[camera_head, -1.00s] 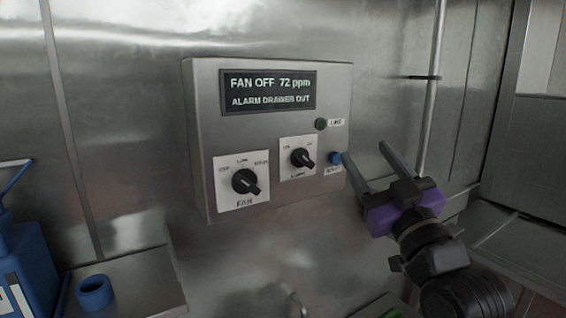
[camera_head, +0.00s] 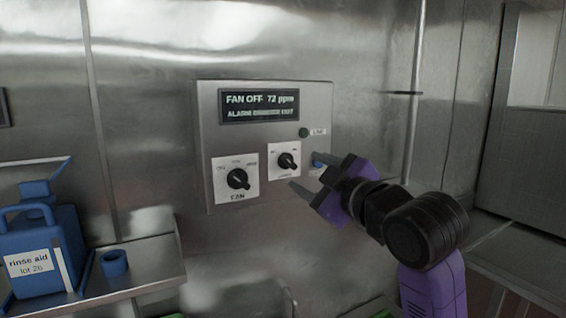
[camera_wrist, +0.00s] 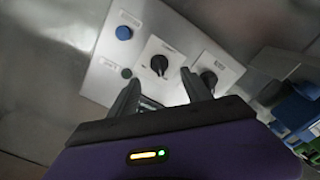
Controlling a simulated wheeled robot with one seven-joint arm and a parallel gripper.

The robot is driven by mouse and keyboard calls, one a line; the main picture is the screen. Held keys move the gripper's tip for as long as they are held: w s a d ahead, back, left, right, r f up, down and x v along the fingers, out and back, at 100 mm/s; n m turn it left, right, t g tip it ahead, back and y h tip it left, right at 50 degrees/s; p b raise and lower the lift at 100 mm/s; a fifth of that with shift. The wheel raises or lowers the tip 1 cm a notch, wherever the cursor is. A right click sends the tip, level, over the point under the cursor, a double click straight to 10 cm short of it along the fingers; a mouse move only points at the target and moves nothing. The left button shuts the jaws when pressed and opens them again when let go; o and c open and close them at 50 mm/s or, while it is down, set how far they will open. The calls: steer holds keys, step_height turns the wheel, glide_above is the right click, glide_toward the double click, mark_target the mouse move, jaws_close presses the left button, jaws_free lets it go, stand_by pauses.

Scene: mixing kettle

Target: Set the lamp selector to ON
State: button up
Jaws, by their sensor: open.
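The lamp selector (camera_head: 287,160) is a small black knob on a white plate, right of the fan knob on the steel control box (camera_head: 208,130). Its pointer seems to lean to the lower right in the head view, and its small lettering is too blurred to read. In the wrist view the selector (camera_wrist: 159,64) lies ahead, between the fingers' lines. My gripper (camera_head: 304,172) is open and empty, in front of the box and just right of and below the selector. The fingertips also show in the wrist view (camera_wrist: 160,80). I cannot tell whether they touch anything.
The fan knob (camera_head: 238,179) is left of the selector. A blue button (camera_head: 319,159) and a dark green indicator (camera_head: 304,132) are on the right. The display (camera_head: 259,106) reads FAN OFF 72 ppm. A blue rinse aid jug (camera_head: 45,245) stands on the left shelf.

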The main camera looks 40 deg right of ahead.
mark_target(292, 164)
steer(key=shift+x, duration=2.95)
steer(key=shift+w, duration=0.1)
steer(key=shift+d, duration=0.1)
jaws_close()
